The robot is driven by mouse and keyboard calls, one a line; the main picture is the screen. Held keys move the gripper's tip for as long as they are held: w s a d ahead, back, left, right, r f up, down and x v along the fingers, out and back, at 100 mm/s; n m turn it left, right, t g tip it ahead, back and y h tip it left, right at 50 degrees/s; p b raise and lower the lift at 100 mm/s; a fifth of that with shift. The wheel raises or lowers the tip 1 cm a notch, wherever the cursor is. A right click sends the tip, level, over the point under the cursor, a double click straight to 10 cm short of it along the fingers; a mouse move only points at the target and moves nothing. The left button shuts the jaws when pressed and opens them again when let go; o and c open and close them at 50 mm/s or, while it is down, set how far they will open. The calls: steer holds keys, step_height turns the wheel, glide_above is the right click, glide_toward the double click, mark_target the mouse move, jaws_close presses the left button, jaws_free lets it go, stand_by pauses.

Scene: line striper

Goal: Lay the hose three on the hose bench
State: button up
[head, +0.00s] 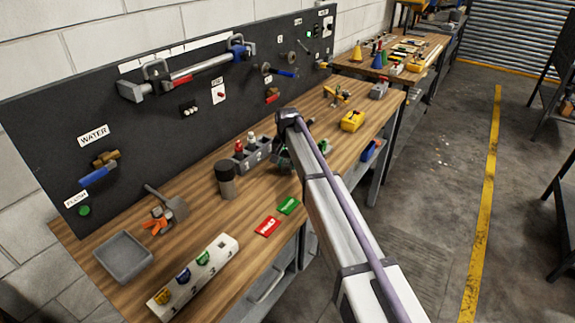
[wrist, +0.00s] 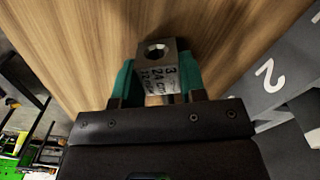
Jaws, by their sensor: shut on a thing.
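My gripper (wrist: 160,85) is shut on a grey metal piece (wrist: 158,68) in the wrist view. I cannot tell whether the piece is part of hose three; no long hose shows. In the head view my gripper (head: 284,158) is low over the wooden bench (head: 215,208), mostly hidden by my arm. I cannot tell which surface is the hose bench.
A grey numbered rack (head: 258,160) holding red and white-topped pieces stands close left of my gripper; its 2 shows at right in the wrist view (wrist: 278,75). A dark cylinder (head: 226,180), red card (head: 267,226), green card (head: 288,205) and yellow box (head: 352,121) are around.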

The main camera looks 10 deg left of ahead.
steer(key=o, duration=0.9)
steer(key=shift+f, duration=0.1)
steer(key=shift+o, duration=0.2)
step_height(320, 180, up, 12)
steer(key=p, duration=1.2)
steer(key=shift+r, duration=0.2)
steer(key=s+d, duration=1.3)
steer(key=s, duration=0.1)
steer(key=shift+s+d, duration=0.15)
steer(key=shift+d, duration=0.25)
steer(key=shift+o, duration=0.2)
steer(key=s+d, duration=0.6)
steer(key=s, duration=0.5)
steer(key=s+d+n, duration=0.1)
steer(key=s+d, duration=0.5)
steer(key=s, duration=0.4)
steer(key=shift+s+d, duration=0.3)
steer(key=shift+s, duration=0.1)
steer(key=shift+o, duration=0.2)
steer(key=shift+w, duration=0.25)
